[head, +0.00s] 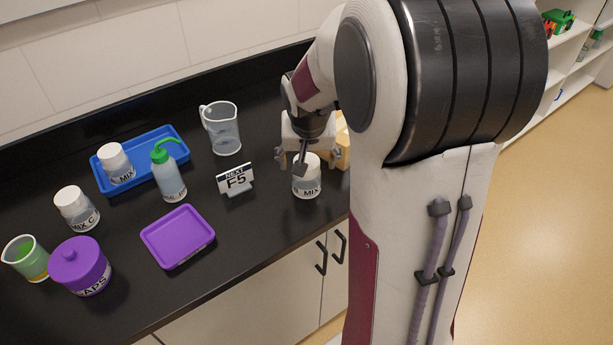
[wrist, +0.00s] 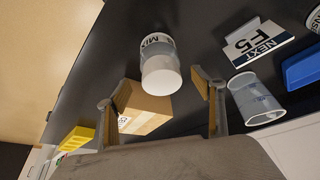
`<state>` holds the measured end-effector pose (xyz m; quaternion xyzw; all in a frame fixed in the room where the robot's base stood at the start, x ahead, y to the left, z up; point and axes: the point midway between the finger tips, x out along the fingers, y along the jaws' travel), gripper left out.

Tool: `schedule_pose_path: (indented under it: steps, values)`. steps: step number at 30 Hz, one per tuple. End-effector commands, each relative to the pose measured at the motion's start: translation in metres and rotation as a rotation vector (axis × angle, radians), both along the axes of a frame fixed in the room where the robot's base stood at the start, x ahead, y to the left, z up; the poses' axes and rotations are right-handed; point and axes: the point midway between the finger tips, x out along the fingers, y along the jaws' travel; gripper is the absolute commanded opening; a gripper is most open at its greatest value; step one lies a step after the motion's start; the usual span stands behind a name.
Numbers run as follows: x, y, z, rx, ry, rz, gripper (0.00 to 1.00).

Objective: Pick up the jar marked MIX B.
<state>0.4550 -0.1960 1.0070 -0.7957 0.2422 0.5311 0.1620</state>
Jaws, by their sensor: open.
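A clear jar with a white lid (head: 307,180) stands on the black counter just below my gripper (head: 308,157). Its label reads MIX, but the last letter cannot be read. In the wrist view this jar (wrist: 160,66) lies ahead of the gap between my fingers (wrist: 161,88), lid toward the camera. My gripper is open with nothing held. Another white-lidded jar (head: 116,165) stands in the blue tray (head: 143,186); its label shows MIX, with the letter unclear. A third jar (head: 76,210), marked MIX C, stands left of that tray. No jar's B is legible.
A NEXT F5 sign (head: 235,181) and a beaker (head: 222,130) stand left of my gripper. A cardboard box (wrist: 146,110) is close by the jar. A wash bottle (head: 168,176), purple tray (head: 178,237), purple pot (head: 80,268) and green-filled beaker (head: 27,260) stand farther left.

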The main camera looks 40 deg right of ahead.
Motion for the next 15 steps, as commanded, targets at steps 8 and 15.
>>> schedule_pose_path:
  steps: [8,15]
  values:
    - [0.003,-0.002,-0.010,0.001,0.003,0.001,0.68]
    - [0.007,-0.005,-0.023,-0.001,0.002,0.001,0.68]
